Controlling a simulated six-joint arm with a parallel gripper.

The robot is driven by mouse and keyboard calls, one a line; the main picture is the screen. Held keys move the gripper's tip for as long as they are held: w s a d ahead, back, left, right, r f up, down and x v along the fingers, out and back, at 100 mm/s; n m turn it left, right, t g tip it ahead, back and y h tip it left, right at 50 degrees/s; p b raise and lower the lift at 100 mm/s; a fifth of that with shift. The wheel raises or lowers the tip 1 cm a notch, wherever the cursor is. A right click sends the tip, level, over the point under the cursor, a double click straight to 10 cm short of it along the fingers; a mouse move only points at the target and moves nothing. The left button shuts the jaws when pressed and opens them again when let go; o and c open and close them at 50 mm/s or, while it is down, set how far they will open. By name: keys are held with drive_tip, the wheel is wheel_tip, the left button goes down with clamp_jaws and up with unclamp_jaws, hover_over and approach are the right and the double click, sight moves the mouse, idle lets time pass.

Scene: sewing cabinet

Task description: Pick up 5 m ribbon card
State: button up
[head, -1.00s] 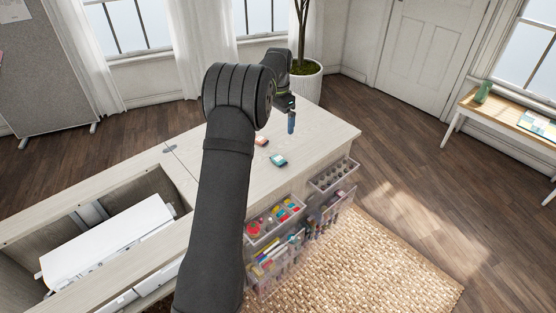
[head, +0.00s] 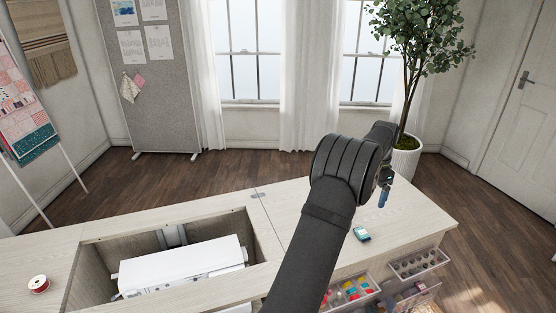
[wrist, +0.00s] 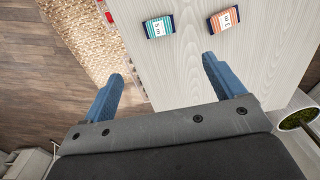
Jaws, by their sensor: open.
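A teal striped card (wrist: 158,26) with a white label, which seems to read 5 m, lies flat on the pale wood cabinet top (wrist: 185,75). The teal card (head: 362,234) also shows in the head view, near the front edge. An orange striped card (wrist: 223,19), its label hard to read, lies beside it in the wrist view; my arm seems to hide it in the head view. My gripper (wrist: 162,68) is open and empty, its blue fingers apart above the cabinet top. In the head view my gripper (head: 384,197) is right of the teal card, clear of it.
Clear bins (head: 418,264) with small supplies hang on the cabinet front. A white sewing machine (head: 182,265) sits in the recess at left. A red spool (head: 39,284) stands at the far left. A potted tree (head: 405,155) stands behind. The top around the cards is clear.

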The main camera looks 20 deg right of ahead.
drive_tip(key=a+f+h, duration=0.2)
drive_tip(key=a+h, duration=0.2)
drive_tip(key=a, duration=0.4)
hover_over(362, 232)
drive_tip(key=a, duration=0.3)
wheel_tip(362, 232, down, 11)
drive_tip(key=shift+w+f, duration=0.1)
drive_tip(key=shift+f, duration=0.05)
drive_tip(key=x, duration=0.3)
drive_tip(key=shift+d+f, duration=0.2)
drive_tip(key=shift+d, duration=0.35)
drive_tip(key=shift+d+f+h, duration=0.25)
drive_tip(key=shift+f+h, duration=0.05)
drive_tip(key=shift+f, duration=0.35)
drive_tip(key=shift+c, duration=0.2)
drive_tip(key=c, duration=1)
